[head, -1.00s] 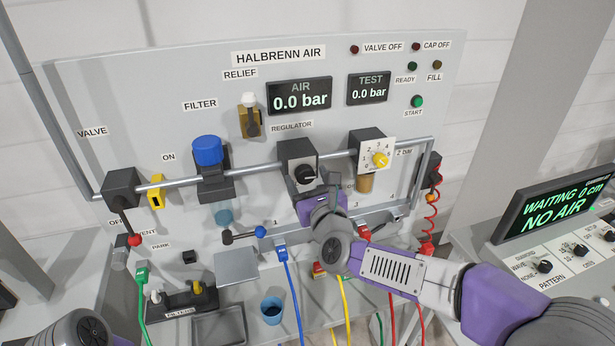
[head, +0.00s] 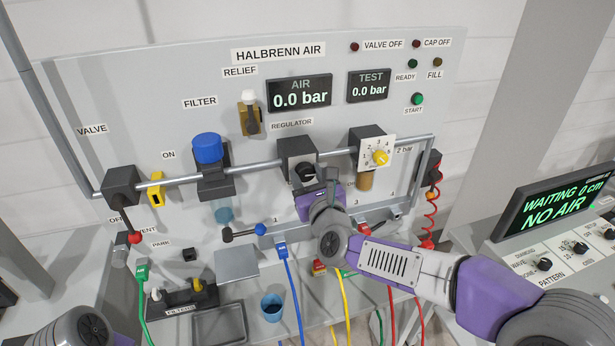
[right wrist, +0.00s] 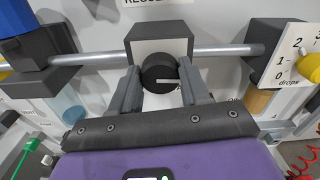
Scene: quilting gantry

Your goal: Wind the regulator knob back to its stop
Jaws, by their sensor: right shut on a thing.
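The black regulator knob (head: 305,172) sits on the front of its dark block below the REGULATOR label. In the right wrist view the knob (right wrist: 158,76) has a white pointer line, lying nearly level towards the right. My right gripper (head: 307,184) is at the knob from the front and below. Its two grey fingers (right wrist: 160,82) stand on the left and right sides of the knob and are shut on it. The AIR display (head: 299,95) reads 0.0 bar. My left gripper is not in view.
A grey pipe (head: 262,166) runs across the panel through the regulator block. To the right is a yellow dial (head: 380,158) with a numbered plate; to the left is the blue-capped filter (head: 208,149). Hoses hang below from a rail.

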